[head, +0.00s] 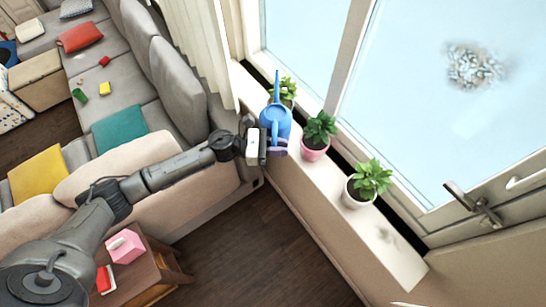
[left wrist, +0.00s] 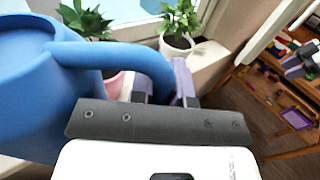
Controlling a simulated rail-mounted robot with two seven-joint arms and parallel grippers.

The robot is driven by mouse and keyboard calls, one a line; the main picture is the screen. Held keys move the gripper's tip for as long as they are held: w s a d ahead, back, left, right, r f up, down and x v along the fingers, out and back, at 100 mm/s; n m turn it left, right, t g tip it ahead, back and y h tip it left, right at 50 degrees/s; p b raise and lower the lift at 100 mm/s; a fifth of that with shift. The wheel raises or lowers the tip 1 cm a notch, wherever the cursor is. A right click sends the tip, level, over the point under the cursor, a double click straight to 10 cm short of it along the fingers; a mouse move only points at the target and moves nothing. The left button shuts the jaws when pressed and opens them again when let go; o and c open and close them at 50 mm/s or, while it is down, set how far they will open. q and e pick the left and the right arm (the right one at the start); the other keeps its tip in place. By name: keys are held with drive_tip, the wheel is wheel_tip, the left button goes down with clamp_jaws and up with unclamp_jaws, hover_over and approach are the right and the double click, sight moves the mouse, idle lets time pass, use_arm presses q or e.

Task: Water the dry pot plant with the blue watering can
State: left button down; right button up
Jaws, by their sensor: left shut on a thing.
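My left gripper (head: 275,146) is shut on the handle of the blue watering can (head: 275,120). The can is at the windowsill, its thin spout pointing away toward the top of the head view. In the left wrist view the can's body (left wrist: 35,95) fills the left side, and its handle runs between my fingers (left wrist: 163,85). Three green pot plants line the sill: one (head: 288,88) partly hidden behind the can, one in a pink pot (head: 315,153), and one in a white pot (head: 356,195). I cannot tell which is dry.
The narrow windowsill (head: 385,245) is bare at its near end. The window with its handle (head: 470,205) stands along the right. A grey sofa (head: 120,75) with cushions is on the left. A small wooden table (head: 150,275) holds a pink box (head: 126,246).

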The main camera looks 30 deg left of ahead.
use_arm(q)
drive_tip(key=shift+s+a+f+m+g+h, duration=0.25)
drive_tip(key=shift+f+g, duration=0.1)
drive_tip(key=shift+f, duration=0.25)
drive_tip(key=shift+s+a+f+m+g+h, duration=0.15)
drive_tip(key=shift+a+f+m+g, duration=0.15)
drive_tip(key=shift+f, duration=0.3)
drive_tip(key=shift+s+a+f+g, duration=0.2)
drive_tip(key=shift+f+g, duration=0.15)
drive_tip(key=shift+r+n+p, duration=1.2)
drive_tip(key=shift+n+p, duration=0.55)
drive_tip(key=shift+p, duration=0.8)
drive_tip(key=shift+r, duration=0.2)
drive_tip(key=shift+w+a+r+n+p, duration=0.1)
drive_tip(key=shift+a+r+n+p, duration=0.1)
drive_tip(key=shift+r+n+p, duration=0.4)
drive_tip(key=shift+r, duration=0.3)
